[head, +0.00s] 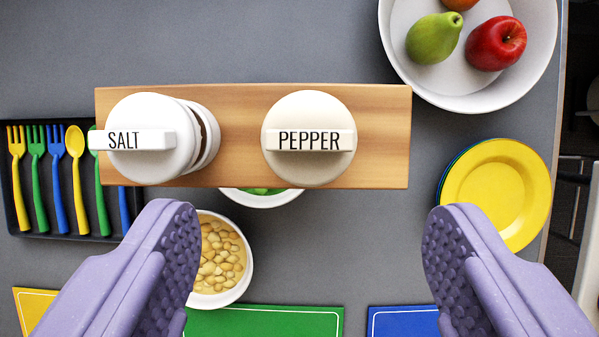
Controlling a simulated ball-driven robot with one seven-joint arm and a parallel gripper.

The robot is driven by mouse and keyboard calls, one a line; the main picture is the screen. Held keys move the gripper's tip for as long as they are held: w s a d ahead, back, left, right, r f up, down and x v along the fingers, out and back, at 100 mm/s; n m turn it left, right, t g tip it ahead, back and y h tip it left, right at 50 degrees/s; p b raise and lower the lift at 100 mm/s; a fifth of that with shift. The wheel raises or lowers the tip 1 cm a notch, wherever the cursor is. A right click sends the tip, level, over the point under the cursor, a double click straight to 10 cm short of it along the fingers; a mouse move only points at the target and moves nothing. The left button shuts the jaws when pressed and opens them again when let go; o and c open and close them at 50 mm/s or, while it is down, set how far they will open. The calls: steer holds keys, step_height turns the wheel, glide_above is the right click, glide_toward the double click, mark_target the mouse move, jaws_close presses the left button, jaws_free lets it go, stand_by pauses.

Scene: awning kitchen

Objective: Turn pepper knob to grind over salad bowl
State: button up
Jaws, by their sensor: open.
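The pepper knob (309,166) is a round cream disc with a raised bar marked PEPPER. It sits on a wooden board (234,114), with its bar level across the picture. The salt knob (142,170), white and marked SALT, sits on the same board to the left. Below the pepper knob, a white bowl with green contents (262,199) shows only its lower edge; the board hides the rest. I cannot tell whether it is the salad bowl. My gripper (320,245) is open and empty, its purple fingers wide apart, lower in the picture than the pepper knob and not touching it.
A white bowl of beige pieces (222,262) is beside the left finger. A cutlery tray (62,229) lies at left. Green (265,321) and blue (402,322) mats lie at the bottom.

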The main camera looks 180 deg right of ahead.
mark_target(309, 143)
steer(key=b+x, duration=0.2)
steer(key=x, duration=0.6)
steer(key=shift+s+f+b, duration=0.1)
steer(key=shift+s+b, duration=0.05)
steer(key=shift+b, duration=0.15)
steer(key=shift+c, duration=0.2)
steer(key=c, duration=1)
